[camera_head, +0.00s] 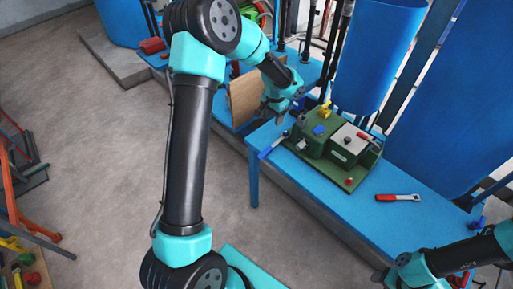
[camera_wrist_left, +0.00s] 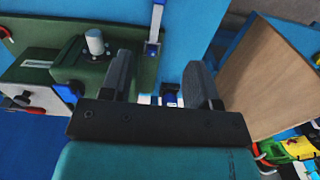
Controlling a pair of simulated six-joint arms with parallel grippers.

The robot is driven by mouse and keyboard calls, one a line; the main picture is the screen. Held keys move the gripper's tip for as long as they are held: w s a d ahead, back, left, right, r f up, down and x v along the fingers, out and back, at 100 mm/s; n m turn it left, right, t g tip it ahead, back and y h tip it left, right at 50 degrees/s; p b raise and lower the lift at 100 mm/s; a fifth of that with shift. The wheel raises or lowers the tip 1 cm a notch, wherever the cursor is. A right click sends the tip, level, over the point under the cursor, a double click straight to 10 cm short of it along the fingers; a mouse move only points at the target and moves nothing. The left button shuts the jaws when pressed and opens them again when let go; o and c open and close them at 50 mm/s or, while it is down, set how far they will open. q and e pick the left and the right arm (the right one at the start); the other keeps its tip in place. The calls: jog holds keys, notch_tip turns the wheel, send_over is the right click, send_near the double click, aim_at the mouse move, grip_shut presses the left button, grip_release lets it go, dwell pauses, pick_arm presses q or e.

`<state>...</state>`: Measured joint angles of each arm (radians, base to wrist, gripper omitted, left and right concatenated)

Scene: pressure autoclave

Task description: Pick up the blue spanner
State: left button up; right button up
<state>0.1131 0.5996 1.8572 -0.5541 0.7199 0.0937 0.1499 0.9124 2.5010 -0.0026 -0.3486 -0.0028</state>
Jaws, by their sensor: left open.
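The blue spanner (camera_head: 267,151), with a blue handle and a grey metal end, lies on the blue table left of the green device. In the left wrist view a blue and silver bar (camera_wrist_left: 155,30), likely the same spanner, lies beyond the fingertips, beside the green base. My left gripper (camera_head: 280,121) is open and above the table's left end, just past the spanner's metal end. Its two fingers (camera_wrist_left: 162,72) are apart with nothing clearly held between them. My right gripper (camera_head: 380,277) is low at the right, small and dark; its jaws are unclear.
A green device (camera_head: 318,143) with a white-topped box (camera_head: 349,142) stands beside the spanner. A red-handled spanner (camera_head: 398,197) lies farther right on the blue table (camera_head: 425,220). A brown board (camera_head: 243,97) stands left of my left gripper. Large blue tanks (camera_head: 378,55) rise behind.

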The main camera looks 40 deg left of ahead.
pick_arm(q)
jog(key=shift+w+d, duration=0.1)
jog(key=shift+d, duration=0.05)
send_over(272, 146)
notch_tip(272, 146, down, 12)
jog(key=shift+f, duration=0.1)
dwell(0.5)
jog(key=shift+s+f, duration=0.2)
jog(key=shift+f, duration=2.4)
jog(key=shift+c, duration=0.2)
grip_shut()
